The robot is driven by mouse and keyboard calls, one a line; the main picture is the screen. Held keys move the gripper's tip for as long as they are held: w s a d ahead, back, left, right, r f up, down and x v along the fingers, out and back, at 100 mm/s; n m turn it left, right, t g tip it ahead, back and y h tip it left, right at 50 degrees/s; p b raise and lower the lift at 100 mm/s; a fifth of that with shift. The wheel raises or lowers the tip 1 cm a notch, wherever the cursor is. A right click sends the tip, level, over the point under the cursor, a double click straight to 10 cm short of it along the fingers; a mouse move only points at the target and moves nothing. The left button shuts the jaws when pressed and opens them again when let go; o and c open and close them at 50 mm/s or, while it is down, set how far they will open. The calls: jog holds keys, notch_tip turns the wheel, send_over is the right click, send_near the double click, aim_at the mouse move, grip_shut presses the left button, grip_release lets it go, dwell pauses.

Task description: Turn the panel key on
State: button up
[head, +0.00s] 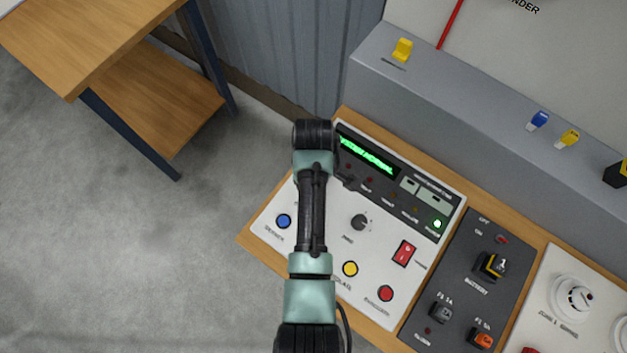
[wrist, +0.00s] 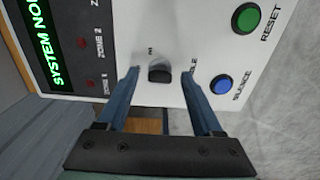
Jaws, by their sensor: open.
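The panel key (wrist: 159,75) shows in the wrist view as a small black grip standing up from the white face of the control panel (wrist: 185,25). My gripper (wrist: 160,72) is open, with one blue finger on each side of the key. Gaps show between the fingers and the key, and I cannot tell how far the tips are above the panel face. The printing around the key is partly hidden by the fingers, so its setting is unclear. In the head view my arm covers the key and the gripper fingers; the panel (head: 325,290) shows around the arm.
A blue SILENCE button (wrist: 221,84) and a green RESET button (wrist: 246,18) are near my right finger. The lit display (wrist: 52,45) reads SYSTEM NORMAL. A black knob (head: 361,222) and red rocker switch (head: 404,253) sit right of my arm. A battery panel (head: 465,260) lies farther right.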

grip_shut()
jog(key=shift+m, duration=0.3)
jog(key=m+p, duration=0.2)
jog(key=m, duration=0.3)
jog(key=shift+r, duration=0.15)
jog(key=m+p, duration=0.1)
jog(key=m, duration=0.5)
jog(key=shift+p, duration=0.35)
jog(key=shift+m, duration=0.3)
grip_release()
